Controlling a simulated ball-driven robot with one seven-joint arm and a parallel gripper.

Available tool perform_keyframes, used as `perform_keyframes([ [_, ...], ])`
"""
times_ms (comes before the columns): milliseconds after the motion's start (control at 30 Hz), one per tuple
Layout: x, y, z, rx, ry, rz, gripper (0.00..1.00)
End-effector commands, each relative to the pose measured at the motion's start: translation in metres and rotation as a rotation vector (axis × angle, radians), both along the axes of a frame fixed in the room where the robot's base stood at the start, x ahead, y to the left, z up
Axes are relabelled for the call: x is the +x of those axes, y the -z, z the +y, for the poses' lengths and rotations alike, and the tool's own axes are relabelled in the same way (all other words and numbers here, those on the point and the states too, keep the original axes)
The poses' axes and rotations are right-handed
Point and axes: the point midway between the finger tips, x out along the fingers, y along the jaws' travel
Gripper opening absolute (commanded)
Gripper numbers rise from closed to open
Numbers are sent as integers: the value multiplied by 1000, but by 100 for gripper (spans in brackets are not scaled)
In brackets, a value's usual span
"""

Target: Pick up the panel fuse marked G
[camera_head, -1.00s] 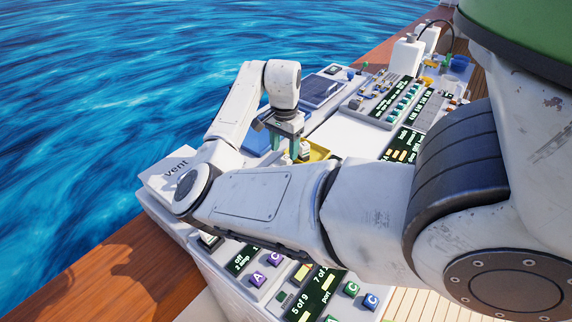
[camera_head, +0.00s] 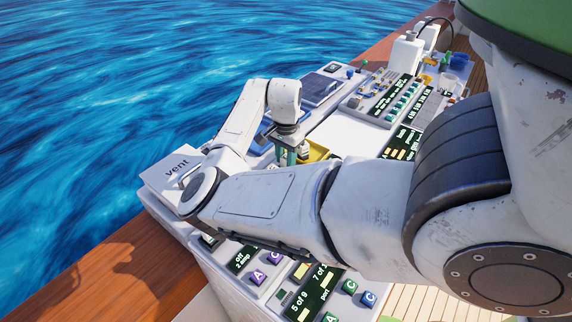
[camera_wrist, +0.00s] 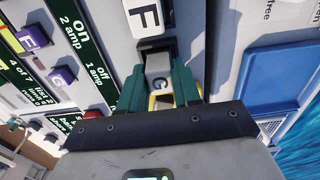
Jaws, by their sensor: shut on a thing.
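In the wrist view my gripper (camera_wrist: 159,78) has its two green fingers closed on the sides of a small grey fuse (camera_wrist: 158,66). The fuse carries a dark letter that looks like G, partly shaded between the fingers. Part of a yellow thing shows just below the letter. In the head view my gripper (camera_head: 287,158) points down at the panel by the yellow tray, and the fuse between its fingers is too small to make out. I cannot tell whether the fuse is clear of its socket.
A white block marked F (camera_wrist: 143,18) stands close above the fuse in the wrist view. Purple lettered blocks (camera_wrist: 62,77) and dark label strips lie left. A blue tray (camera_wrist: 281,80) lies right. In the head view the yellow tray (camera_head: 318,152) is right beside my gripper.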

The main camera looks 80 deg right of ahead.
Motion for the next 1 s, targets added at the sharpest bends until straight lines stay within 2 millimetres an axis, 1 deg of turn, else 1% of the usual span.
perform_keyframes([
  [33,0,0,0,0,0,0,15],
  [167,0,0,0,0,0,0,3],
  [200,0,0,0,0,0,0,2],
  [433,0,-1,0,-1,0,0,1],
  [567,0,-6,-1,-2,0,0,1],
  [667,0,-15,-1,-1,1,0,1],
  [767,0,-29,-1,-3,2,-2,1],
  [867,-12,-44,6,-4,5,0,1],
  [1000,-33,-75,20,-4,5,-1,1],
])
